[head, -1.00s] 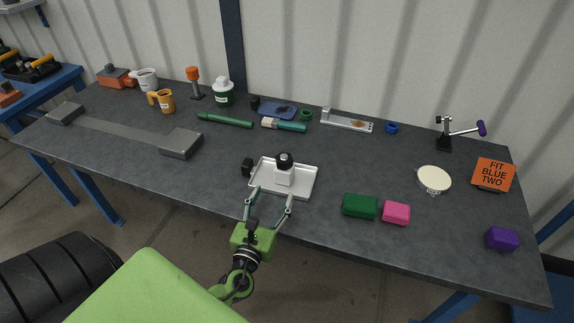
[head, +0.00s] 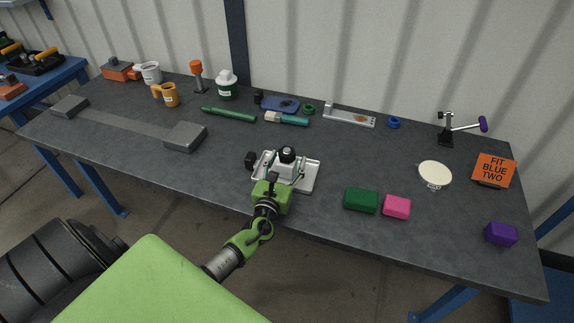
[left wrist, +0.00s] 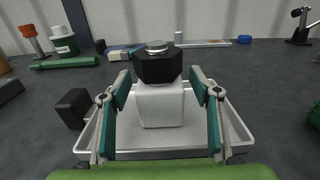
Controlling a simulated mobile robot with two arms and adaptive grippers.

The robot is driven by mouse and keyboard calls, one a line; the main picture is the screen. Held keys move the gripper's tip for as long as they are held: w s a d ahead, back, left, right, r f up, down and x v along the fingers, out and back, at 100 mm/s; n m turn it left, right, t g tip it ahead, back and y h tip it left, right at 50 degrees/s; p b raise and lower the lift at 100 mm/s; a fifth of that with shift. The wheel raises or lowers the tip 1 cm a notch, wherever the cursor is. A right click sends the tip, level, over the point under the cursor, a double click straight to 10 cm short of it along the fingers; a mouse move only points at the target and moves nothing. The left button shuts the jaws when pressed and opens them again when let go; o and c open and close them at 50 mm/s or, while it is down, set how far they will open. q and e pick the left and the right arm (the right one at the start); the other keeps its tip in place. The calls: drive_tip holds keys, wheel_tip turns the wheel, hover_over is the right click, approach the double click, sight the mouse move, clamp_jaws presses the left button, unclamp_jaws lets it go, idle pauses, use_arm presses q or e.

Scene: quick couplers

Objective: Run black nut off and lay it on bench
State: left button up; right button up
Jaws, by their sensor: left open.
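The black nut (head: 287,154) sits on top of a white block (left wrist: 161,106) that stands upright in a shallow metal tray (head: 309,181). In the left wrist view the black nut (left wrist: 158,66) is six-sided, with a round silver end showing above it. My left gripper (head: 287,164) is open. In the left wrist view its two fingers (left wrist: 160,88) stand on either side of the block and nut, with visible gaps. The fingertips look at about the height of the nut's lower edge; contact is not seen. The bench (head: 330,145) is dark grey. My right gripper is not in view.
A small black block (head: 250,161) stands just left of the tray. Green (head: 360,200) and pink (head: 397,207) blocks lie to its right. A blue ring (head: 393,122) and green ring (head: 308,109) lie farther back. A sign (head: 493,170) reads "FIT BLUE TWO".

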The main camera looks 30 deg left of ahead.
sight(284, 158)
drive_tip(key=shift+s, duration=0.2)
use_arm(q)
drive_tip(key=c, duration=1.5)
drive_tip(key=shift+r, duration=0.1)
clamp_jaws()
drive_tip(key=shift+r+p, duration=0.35)
drive_tip(key=shift+r, duration=0.2)
wheel_tip(284, 158, up, 3)
drive_tip(key=shift+f+p, duration=0.1)
drive_tip(key=shift+p, duration=0.6)
drive_tip(key=s+a+r+p, duration=0.3)
drive_tip(key=s+a+r, duration=0.2)
drive_tip(key=s+r, duration=0.4)
drive_tip(key=s, duration=0.4)
drive_tip(key=shift+a, duration=0.2)
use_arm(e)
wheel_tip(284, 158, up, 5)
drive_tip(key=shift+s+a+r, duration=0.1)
